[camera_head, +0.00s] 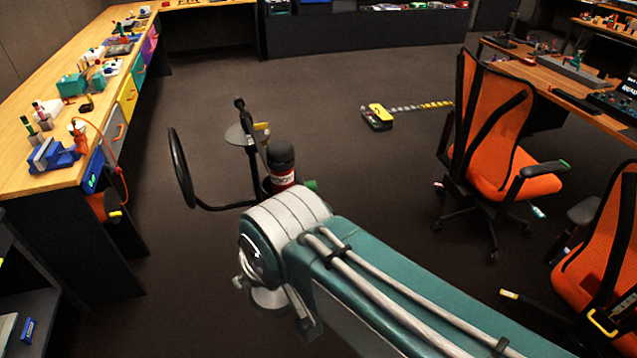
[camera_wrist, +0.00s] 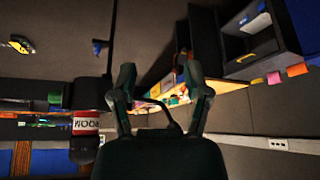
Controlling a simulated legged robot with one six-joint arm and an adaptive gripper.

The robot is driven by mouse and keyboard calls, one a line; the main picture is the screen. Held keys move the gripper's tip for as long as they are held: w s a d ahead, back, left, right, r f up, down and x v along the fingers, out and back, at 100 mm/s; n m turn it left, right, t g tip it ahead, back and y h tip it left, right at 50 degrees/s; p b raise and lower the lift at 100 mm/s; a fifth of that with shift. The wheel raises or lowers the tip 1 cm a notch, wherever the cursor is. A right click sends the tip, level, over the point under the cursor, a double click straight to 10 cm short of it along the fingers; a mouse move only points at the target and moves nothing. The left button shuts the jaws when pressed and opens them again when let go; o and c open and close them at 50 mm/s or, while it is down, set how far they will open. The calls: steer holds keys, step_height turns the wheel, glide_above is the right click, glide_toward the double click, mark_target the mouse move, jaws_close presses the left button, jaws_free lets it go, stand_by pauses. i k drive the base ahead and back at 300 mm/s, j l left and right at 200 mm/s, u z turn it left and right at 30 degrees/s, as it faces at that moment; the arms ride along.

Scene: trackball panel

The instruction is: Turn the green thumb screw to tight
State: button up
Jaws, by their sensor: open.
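I cannot make out the green thumb screw or the trackball panel in either view. My gripper shows in the wrist view (camera_wrist: 160,72), its two dark fingers spread apart with nothing between them. It is in open air, and a distant lit bench top shows past the fingers. In the head view my teal arm reaches up from the lower right, and its wrist end is over the open floor. A small green piece (camera_head: 311,185) shows just behind my wrist; I cannot tell what it is.
A long wooden bench (camera_head: 60,180) with tools and coloured drawers runs along the left. Orange chairs (camera_head: 492,130) stand at right before a desk (camera_head: 560,72). A yellow and black object (camera_head: 377,117) lies on the floor. The middle floor is mostly clear.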

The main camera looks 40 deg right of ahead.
mark_target(312, 184)
steer(key=k+l+u, duration=0.1)
steer(key=l, duration=0.3)
steer(key=k+l, duration=0.25)
steer(key=l, duration=0.15)
steer(key=k+l+u, duration=0.15)
steer(key=l, duration=0.2)
steer(key=k+l+u, duration=0.2)
steer(key=i+l, duration=0.05)
